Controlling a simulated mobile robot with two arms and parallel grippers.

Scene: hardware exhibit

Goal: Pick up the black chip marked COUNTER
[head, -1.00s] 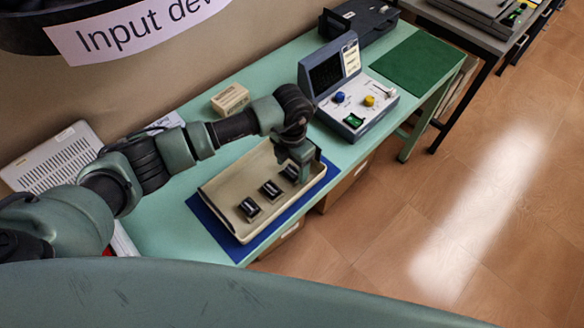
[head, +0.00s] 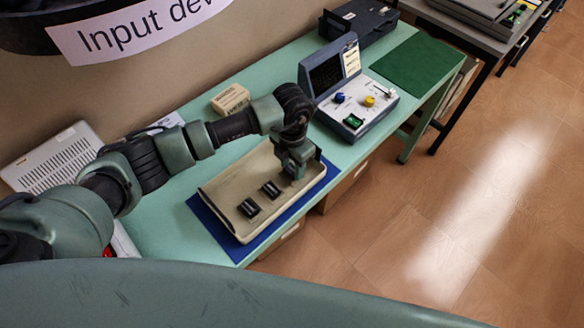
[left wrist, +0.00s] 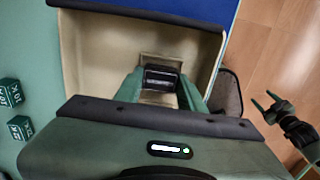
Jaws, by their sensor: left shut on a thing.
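My left gripper (head: 296,172) is down at the right part of the beige tray (head: 222,219). In the left wrist view its fingers (left wrist: 160,92) are closed on a black chip (left wrist: 160,76) with a pale line of print too small to read. I cannot tell whether this chip is off the tray floor. In the head view the gripper hides it. Two other black chips, one in the middle (head: 271,189) and one to the left (head: 249,208), lie in the tray. My right gripper (left wrist: 266,101) shows at the right of the left wrist view, its fingers apart and empty.
The tray rests on a blue mat (head: 208,218) on the green table (head: 160,232). A console with knobs (head: 352,112) stands right of the tray, and a small beige box (head: 231,98) behind it. Green marked cubes (left wrist: 20,128) show in the left wrist view.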

